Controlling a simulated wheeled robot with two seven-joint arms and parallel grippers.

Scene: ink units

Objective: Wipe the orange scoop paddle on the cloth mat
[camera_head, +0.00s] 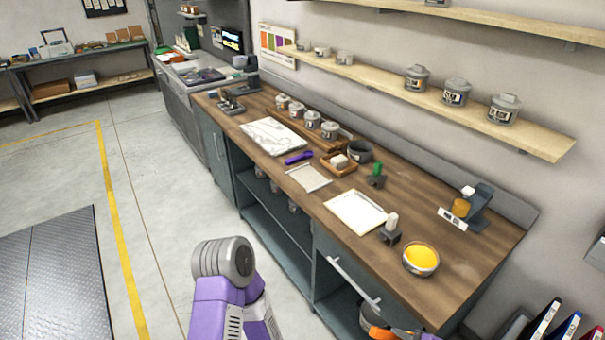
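I cannot pick out an orange scoop paddle for certain. An orange piece (382,333) shows at the bottom edge beside grey and purple parts, mostly cut off, and I cannot tell what it is. A beige cloth-like mat (308,178) lies flat on the wooden workbench, with nothing on it. A purple scoop (298,157) lies on the bench just behind the mat. A purple and grey link of my arm (225,285) stands in front of the bench at lower centre-left. Neither gripper's fingers can be seen.
The workbench (460,265) also holds a yellow-filled bowl (421,259), a white sheet (352,211), a dark bowl (360,151), small blocks with upright handles, and several lidded jars. Wall shelves (450,85) overhang its back.

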